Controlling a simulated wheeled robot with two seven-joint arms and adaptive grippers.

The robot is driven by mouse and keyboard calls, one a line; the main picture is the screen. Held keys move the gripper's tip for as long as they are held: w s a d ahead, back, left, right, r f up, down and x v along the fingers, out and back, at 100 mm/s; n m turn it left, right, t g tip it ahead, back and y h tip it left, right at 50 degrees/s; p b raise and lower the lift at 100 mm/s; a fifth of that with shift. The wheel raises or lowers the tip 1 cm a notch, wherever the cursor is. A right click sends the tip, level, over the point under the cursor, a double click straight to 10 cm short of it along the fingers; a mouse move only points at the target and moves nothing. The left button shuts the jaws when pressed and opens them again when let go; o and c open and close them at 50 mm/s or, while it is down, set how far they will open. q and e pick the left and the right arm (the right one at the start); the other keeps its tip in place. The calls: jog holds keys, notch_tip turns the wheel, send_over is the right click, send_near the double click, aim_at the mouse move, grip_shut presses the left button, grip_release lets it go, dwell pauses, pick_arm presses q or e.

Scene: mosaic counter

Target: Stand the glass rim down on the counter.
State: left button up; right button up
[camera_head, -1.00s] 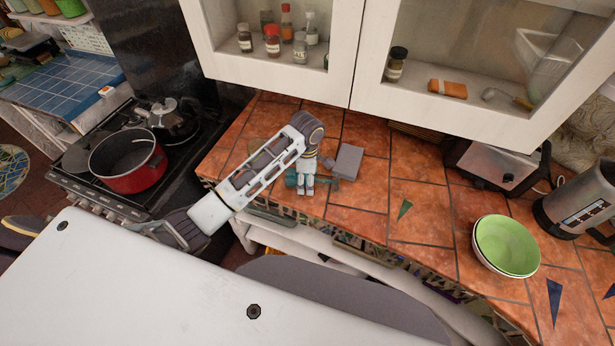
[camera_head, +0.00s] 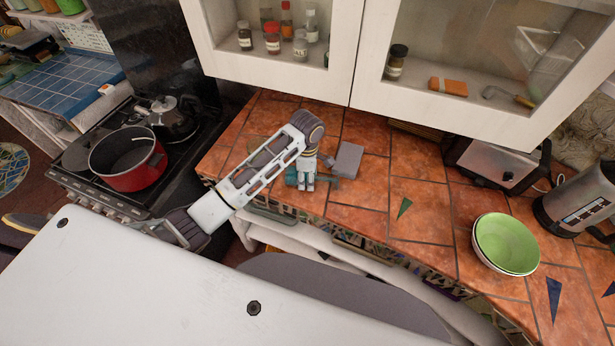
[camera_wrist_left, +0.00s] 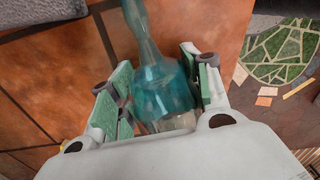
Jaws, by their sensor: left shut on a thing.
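The glass is translucent teal with a rounded bowl and a narrow stem. In the left wrist view the glass (camera_wrist_left: 160,88) lies between the green-padded fingers, its stem running toward the top edge. In the head view its bowl (camera_head: 291,178) shows left of the fingers, with a thin teal part to their right. It looks tipped on its side. My left gripper (camera_head: 306,186) is shut on it, over the front part of the counter (camera_head: 357,222); it also shows in the left wrist view (camera_wrist_left: 162,95). I cannot tell whether the glass touches the tiles. My right gripper is not in view.
Stacked bowls (camera_head: 507,245), green inside, stand on the right of the counter, near a toaster (camera_head: 495,165) and a kettle (camera_head: 580,200). A stove with a red pot (camera_head: 128,165) is on the left. Wall cabinets (camera_head: 275,65) overhang the back. The tiles between gripper and bowls are clear.

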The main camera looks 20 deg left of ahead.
pick_arm(q)
jog(key=shift+r, duration=0.15)
jog(key=shift+c, duration=0.4)
jog(key=shift+r, duration=4.35)
jog(key=shift+m, duration=0.3)
